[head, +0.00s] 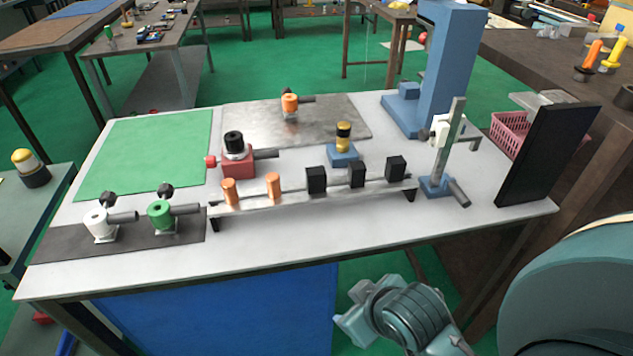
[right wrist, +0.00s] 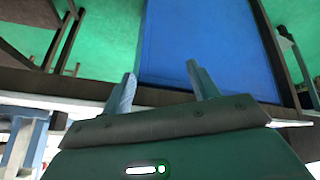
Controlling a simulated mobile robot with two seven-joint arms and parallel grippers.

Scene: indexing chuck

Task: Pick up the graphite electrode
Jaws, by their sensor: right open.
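Three black blocks, which look like the graphite electrodes, stand in a row on the right half of a long rack: a left one (head: 316,180), a middle one (head: 357,174) and a right one (head: 395,167). Two copper-coloured cylinders (head: 229,191) stand on the rack's left half. My right gripper (head: 354,306) is below and in front of the table's front edge, well apart from the rack. In the right wrist view its two fingers (right wrist: 161,80) are spread, with nothing between them. My left gripper is not in view.
The white table (head: 330,238) carries the rack (head: 290,203), a red chuck-like fixture (head: 237,166), a blue column machine (head: 447,70) and a blue-based stand (head: 436,187). A black panel (head: 545,155) stands at the right end. The table's front strip is clear.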

